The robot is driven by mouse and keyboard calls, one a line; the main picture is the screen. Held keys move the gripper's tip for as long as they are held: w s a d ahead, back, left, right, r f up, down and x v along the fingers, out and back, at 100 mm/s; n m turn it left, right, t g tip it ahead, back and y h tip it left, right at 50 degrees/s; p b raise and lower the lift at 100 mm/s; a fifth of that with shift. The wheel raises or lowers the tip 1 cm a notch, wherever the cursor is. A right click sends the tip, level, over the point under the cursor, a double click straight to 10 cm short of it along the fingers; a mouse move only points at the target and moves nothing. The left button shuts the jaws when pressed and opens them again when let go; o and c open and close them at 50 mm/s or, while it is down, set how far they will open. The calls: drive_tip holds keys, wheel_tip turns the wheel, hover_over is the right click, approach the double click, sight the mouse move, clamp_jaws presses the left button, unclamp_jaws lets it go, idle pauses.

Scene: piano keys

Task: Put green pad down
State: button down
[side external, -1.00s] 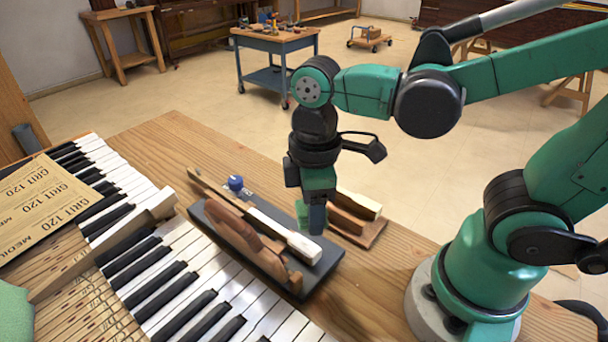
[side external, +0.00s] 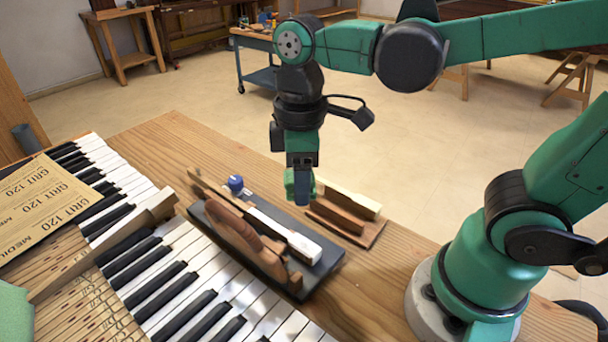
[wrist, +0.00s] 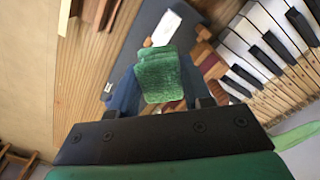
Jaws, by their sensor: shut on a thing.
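My gripper (side external: 302,190) hangs pointing down above the table, between the dark board with the wooden plane and the small wooden block holder. It is shut on the green pad (side external: 291,184), which shows as a green patch at the fingers. In the wrist view the green pad (wrist: 159,74) fills the space between the two blue fingers. The pad appears clear of the table. A larger green piece (side external: 14,315) also shows at the lower left corner in the side view.
Piano keys (side external: 190,290) and sandpaper sheets (side external: 40,205) lie left. Bare wood (side external: 170,140) is free at the back.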

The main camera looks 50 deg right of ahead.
drive_tip(key=w+d+r+m, duration=0.4)
drive_tip(key=w, duration=0.5)
drive_tip(key=r+m, duration=0.2)
drive_tip(key=m, duration=0.2)
hover_over(279, 182)
wheel_tip(279, 182, down, 20)
drive_tip(key=shift+r, duration=0.15)
drive_tip(key=shift+c, duration=1.9)
unclamp_jaws()
